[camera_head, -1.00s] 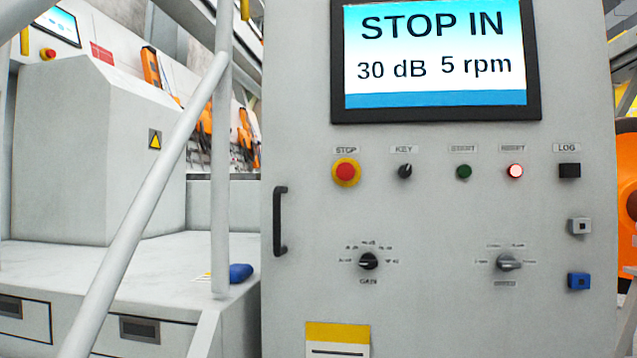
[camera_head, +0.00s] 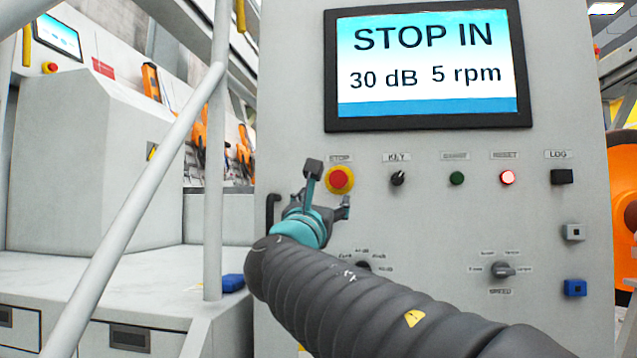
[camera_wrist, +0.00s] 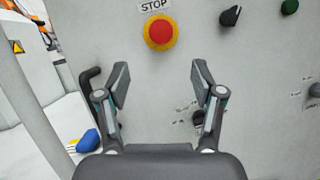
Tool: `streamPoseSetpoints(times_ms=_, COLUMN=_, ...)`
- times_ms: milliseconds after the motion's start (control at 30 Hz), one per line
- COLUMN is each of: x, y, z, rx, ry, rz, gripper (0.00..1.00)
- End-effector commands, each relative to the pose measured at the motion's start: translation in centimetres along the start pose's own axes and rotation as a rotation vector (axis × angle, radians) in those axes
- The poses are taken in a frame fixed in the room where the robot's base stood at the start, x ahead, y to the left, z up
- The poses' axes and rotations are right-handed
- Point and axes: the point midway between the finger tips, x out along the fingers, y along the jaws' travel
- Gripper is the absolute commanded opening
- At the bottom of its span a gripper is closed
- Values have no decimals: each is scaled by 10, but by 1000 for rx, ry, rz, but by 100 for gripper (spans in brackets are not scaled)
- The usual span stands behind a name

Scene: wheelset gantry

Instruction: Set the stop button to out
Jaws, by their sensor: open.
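The stop button (camera_head: 340,179) is a red mushroom head on a yellow ring, under a STOP label on the grey panel. The screen (camera_head: 428,66) reads "STOP IN", "30 dB" and "5 rpm". My gripper (camera_head: 329,187) is open and empty just in front of the panel, near the button's lower left. In the wrist view the button (camera_wrist: 160,32) shows whole, beyond and above the gap between the open fingers (camera_wrist: 160,82). The fingers appear apart from it. My arm hides part of the gain knob in the head view.
A key switch (camera_head: 397,178), a green button (camera_head: 457,179) and a lit reset button (camera_head: 507,178) sit right of the stop button. A black door handle (camera_head: 271,211) is at the left. A grey handrail (camera_head: 150,200) slants across the left side.

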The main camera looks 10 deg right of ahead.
Motion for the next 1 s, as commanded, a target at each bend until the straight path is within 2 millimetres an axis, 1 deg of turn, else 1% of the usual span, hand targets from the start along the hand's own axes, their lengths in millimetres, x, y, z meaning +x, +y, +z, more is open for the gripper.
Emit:
streamPoseSetpoints(times_ms=133, x=4, y=0, z=0, rx=-41, ry=3, rz=-1, gripper=67)
streamPoseSetpoints(times_ms=267, x=17, y=-1, z=0, rx=-42, ry=3, rz=-3, gripper=67)
streamPoseSetpoints(times_ms=700, x=97, y=-2, z=-1, rx=-39, ry=5, rz=-5, gripper=67)
streamPoseSetpoints(times_ms=900, x=125, y=-2, z=-1, rx=-38, ry=4, rz=-3, gripper=67)
streamPoseSetpoints(times_ms=1000, x=133, y=-2, z=-1, rx=-37, ry=4, rz=-4, gripper=67)
